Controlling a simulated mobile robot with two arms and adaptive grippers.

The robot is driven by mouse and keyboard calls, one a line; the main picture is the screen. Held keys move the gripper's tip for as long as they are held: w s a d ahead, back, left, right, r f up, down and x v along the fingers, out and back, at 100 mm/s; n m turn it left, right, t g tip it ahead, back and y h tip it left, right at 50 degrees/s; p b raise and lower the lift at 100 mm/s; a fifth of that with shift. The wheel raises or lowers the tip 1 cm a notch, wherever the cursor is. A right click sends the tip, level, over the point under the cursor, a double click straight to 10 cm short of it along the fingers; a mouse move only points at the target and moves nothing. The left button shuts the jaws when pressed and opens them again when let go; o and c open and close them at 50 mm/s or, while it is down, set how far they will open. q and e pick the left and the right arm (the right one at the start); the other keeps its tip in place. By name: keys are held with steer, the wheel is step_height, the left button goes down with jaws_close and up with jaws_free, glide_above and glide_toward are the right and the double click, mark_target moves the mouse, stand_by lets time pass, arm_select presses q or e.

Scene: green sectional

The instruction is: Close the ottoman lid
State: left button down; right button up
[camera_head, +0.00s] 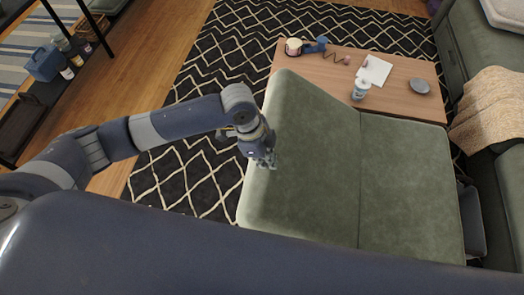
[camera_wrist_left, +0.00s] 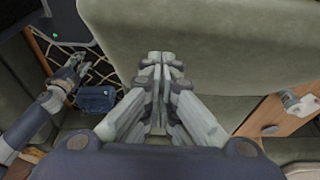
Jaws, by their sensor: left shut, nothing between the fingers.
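The green ottoman (camera_head: 412,190) stands in the middle right of the head view. Its lid seems to be the left panel (camera_head: 310,160), which looks tilted, its outer left edge higher than the seam. My left gripper (camera_head: 266,162) is shut and empty at the lid's left edge. Whether it touches the lid I cannot tell. In the left wrist view its closed fingers (camera_wrist_left: 166,65) point at the lid's green surface (camera_wrist_left: 215,40). My right gripper (camera_wrist_left: 82,70) seems to show small at the left there; its jaw state is unclear.
A wooden coffee table (camera_head: 400,105) with a cup, papers and small items stands behind the ottoman. A green sofa (camera_head: 480,50) with a beige throw (camera_head: 492,110) is at the right. A patterned rug (camera_head: 190,180) lies at the left.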

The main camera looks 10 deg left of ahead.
mark_target(267, 178)
arm_select(q)
steer(key=x, duration=0.3)
steer(key=shift+d+f, duration=0.1)
steer(key=shift+f, duration=0.25)
steer(key=shift+a+f, duration=0.7)
steer(key=shift+f, duration=0.3)
steer(key=shift+a+f+p, duration=0.3)
steer(key=shift+a+f, duration=0.05)
steer(key=shift+f, duration=0.15)
arm_select(e)
steer(key=shift+a+r, duration=0.3)
steer(key=shift+r, duration=0.05)
steer(key=shift+a, duration=0.1)
arm_select(q)
steer(key=shift+f, duration=0.1)
